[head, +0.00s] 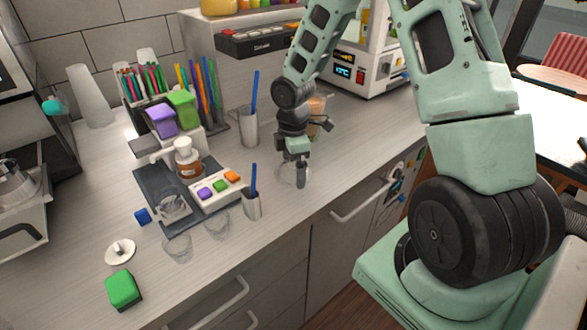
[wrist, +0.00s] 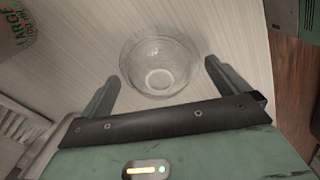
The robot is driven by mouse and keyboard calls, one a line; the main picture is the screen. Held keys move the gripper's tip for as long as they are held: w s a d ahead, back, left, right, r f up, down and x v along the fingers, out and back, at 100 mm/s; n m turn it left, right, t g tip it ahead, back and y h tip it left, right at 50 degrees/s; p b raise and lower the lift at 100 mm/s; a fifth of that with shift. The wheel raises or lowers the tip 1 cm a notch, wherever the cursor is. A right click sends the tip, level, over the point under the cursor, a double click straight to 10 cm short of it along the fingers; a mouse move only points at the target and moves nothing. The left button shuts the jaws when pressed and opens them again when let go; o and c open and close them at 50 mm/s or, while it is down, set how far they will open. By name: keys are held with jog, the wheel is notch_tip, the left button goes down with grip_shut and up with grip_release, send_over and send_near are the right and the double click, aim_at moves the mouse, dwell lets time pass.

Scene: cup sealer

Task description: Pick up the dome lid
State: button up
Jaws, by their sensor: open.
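The clear dome lid (wrist: 158,62) rests on the pale countertop in the wrist view, with a round whitish patch at its middle. It also shows faintly in the head view (head: 284,173), partly hidden behind my gripper (head: 300,182). In the wrist view my gripper (wrist: 162,76) is open, one finger to the left of the lid and one to its right. The lid lies between and slightly beyond the fingertips. I cannot tell whether the fingers touch it.
A cup with green lettering (wrist: 14,36) is at the wrist view's upper left. In the head view, a metal holder with a blue straw (head: 249,128) stands left of my gripper. The counter's front edge (head: 330,196) is close by. Clear cups (head: 177,249) stand near the sealing station.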

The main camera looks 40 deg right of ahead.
jog(key=shift+f, duration=0.4)
jog(key=c, duration=0.8)
jog(key=shift+r, duration=0.1)
